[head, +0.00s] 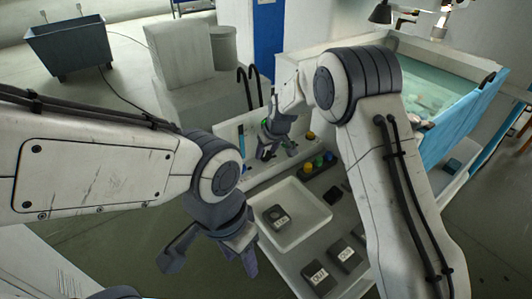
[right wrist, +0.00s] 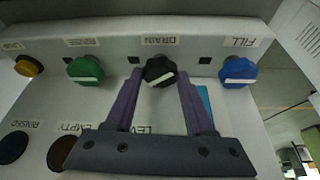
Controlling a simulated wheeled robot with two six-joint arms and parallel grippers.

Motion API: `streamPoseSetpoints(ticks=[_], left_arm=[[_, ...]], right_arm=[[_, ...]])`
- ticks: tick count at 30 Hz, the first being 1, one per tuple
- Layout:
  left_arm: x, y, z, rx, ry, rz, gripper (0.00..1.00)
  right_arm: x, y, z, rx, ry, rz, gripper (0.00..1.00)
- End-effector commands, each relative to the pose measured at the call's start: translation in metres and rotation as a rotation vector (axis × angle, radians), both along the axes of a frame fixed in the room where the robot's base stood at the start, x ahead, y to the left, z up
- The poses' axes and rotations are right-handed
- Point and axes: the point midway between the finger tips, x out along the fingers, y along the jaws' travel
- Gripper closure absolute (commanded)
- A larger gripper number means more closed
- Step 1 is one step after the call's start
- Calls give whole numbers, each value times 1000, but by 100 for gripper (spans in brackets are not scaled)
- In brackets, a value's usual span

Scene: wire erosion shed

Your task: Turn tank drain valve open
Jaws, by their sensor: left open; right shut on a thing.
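The drain valve is a black knob (right wrist: 158,72) with a white bar, under the label DRAIN on a pale panel (right wrist: 205,45) in the right wrist view. Its bar lies nearly level, tilted a little up to the right. My right gripper (right wrist: 160,84) has a finger on each side of this knob and is shut on it. In the head view my right gripper (head: 277,152) is at the panel, and the knob is hidden there. My left gripper (head: 209,264) is open and empty, low in the head view, left of a white tray (head: 318,243).
A blue FILL knob (right wrist: 238,72) is right of the drain knob; a green knob (right wrist: 84,70) and a yellow knob (right wrist: 28,66) are left. A dark block (head: 276,217) lies in the tray, with more labelled blocks (head: 315,277) in front. A water tank (head: 425,85) stands at right.

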Motion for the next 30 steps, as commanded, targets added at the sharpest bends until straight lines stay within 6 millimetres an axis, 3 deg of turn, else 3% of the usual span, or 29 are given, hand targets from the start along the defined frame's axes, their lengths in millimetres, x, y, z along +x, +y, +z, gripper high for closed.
streamPoseSetpoints(ticks=[3,12,18,30], left_arm=[[0,0,-25,0,0,-1,50],[0,0,-64,1,1,-2,50],[0,0,-76,0,0,-2,50],[0,0,-80,0,0,-2,50]], right_arm=[[3,-2,-5,3,-7,107,100],[4,-3,-4,1,-7,396,100],[6,-4,-1,0,-6,578,100],[7,-4,1,-2,-6,834,100]])
